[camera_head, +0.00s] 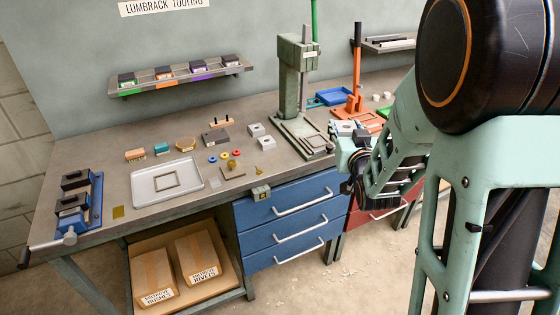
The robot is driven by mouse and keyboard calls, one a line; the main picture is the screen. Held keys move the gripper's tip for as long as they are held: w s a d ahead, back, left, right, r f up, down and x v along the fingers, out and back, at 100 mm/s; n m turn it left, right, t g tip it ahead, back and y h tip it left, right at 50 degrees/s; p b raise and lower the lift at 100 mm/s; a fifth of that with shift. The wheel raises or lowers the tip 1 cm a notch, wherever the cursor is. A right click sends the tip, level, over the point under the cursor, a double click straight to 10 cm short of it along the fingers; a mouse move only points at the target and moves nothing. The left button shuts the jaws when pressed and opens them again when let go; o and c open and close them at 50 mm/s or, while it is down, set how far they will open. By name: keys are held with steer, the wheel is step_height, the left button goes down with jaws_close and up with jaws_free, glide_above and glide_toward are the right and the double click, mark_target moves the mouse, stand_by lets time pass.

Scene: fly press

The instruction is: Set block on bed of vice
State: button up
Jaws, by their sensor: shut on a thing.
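The vice (82,204) is at the far left of the bench. It has a blue body, two dark jaw blocks and a round-ended screw at the front; the bed between the jaws shows no block. My gripper (343,139) is at the right, in front of the green fly press and far from the vice. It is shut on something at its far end. Its fingertips and the held block are small and partly hidden by my wrist, so the block's shape and tilt cannot be told.
The green fly press (299,95) stands mid-bench. A white tray (143,189), a dark block (215,137), pale blocks (255,130) and small coloured parts lie between vice and press. An orange press (357,85) is behind.

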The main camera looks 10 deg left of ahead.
steer(key=a+f+n+g+y+b, duration=0.1)
steer(key=a+f+n+y+b, duration=0.1)
steer(key=a+b, duration=0.8)
steer(key=a+f+n+g+y+b, duration=0.1)
steer(key=a+f+n+y+b, duration=0.2)
steer(key=a+b, duration=0.7)
step_height(320, 180, down, 4)
steer(key=shift+w+a+f+y, duration=0.1)
steer(key=shift+w+a+y, duration=0.25)
steer(key=shift+y, duration=0.85)
